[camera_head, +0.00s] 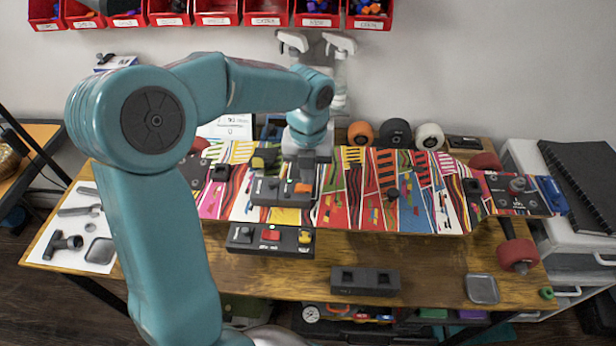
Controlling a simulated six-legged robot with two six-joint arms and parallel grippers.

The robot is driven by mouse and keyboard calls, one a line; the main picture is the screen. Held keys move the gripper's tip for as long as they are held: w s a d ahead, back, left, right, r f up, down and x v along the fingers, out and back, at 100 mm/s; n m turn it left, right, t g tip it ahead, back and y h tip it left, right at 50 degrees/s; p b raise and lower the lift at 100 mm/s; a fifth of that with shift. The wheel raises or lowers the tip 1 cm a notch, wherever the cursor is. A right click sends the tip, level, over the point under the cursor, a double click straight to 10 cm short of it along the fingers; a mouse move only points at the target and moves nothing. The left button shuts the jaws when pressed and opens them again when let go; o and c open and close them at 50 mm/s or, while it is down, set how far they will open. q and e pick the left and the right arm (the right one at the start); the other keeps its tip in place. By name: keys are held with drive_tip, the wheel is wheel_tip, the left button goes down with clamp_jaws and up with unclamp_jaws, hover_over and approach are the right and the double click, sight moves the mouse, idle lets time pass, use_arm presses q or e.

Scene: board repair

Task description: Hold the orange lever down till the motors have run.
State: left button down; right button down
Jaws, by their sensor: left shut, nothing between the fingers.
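The orange lever (303,188) sits at the right part of a dark grey control box (268,198) on the colourful skateboard deck (345,215). My left arm reaches in from the left and bends down over the deck. My left gripper (307,170) is shut and points down just above or on the lever. I cannot tell whether its tips touch the lever, or how far down the lever is. No motors can be told apart for certain in this view. My right gripper is not in view.
A second dark box (242,238) with red and yellow parts lies in front on the wooden table (310,280). A dark block (365,281) and a grey square dish (482,289) lie nearer the front. Wheels (395,134) and spray bottles (340,70) stand behind the deck.

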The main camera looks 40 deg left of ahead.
use_arm(q)
drive_tip(key=shift+f, duration=0.75)
drive_tip(key=shift+d, duration=0.1)
